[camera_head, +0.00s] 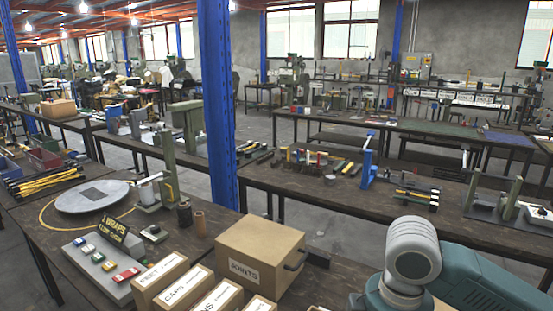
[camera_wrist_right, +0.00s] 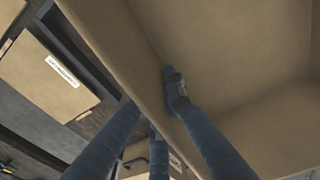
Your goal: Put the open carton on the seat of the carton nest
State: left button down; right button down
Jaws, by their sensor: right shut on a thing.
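A tan open carton (camera_wrist_right: 225,45) fills much of the right wrist view, and I look into its inside. My right gripper (camera_wrist_right: 155,98) is shut on one wall of this carton, with one finger on the inner face and the others on the outer side. The carton's far side and base are partly out of frame. In the head view only part of my right arm shows at the bottom right; its gripper and the held carton are out of frame. I cannot pick out the carton nest for certain. My left gripper is in neither view.
A closed box marked JOINTS (camera_head: 262,258) stands on the near bench, beside several labelled boxes (camera_head: 160,279). A round grey plate (camera_head: 92,196) and a green press (camera_head: 165,170) stand further left. A blue column (camera_head: 217,110) rises behind.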

jog(key=s+m, duration=0.1)
jog(key=m, duration=0.1)
jog(key=s+m, duration=0.1)
jog(key=m, duration=0.1)
jog(key=s+m, duration=0.1)
jog(key=m, duration=0.1)
jog(key=shift+d+r, duration=0.1)
jog(key=shift+d, duration=0.15)
jog(key=m, duration=0.1)
jog(key=s+m, duration=0.1)
jog(key=m, duration=0.1)
jog(key=s+m, duration=0.1)
jog(key=m, duration=0.1)
jog(key=shift+s+d, duration=0.1)
jog(key=shift+d, duration=0.15)
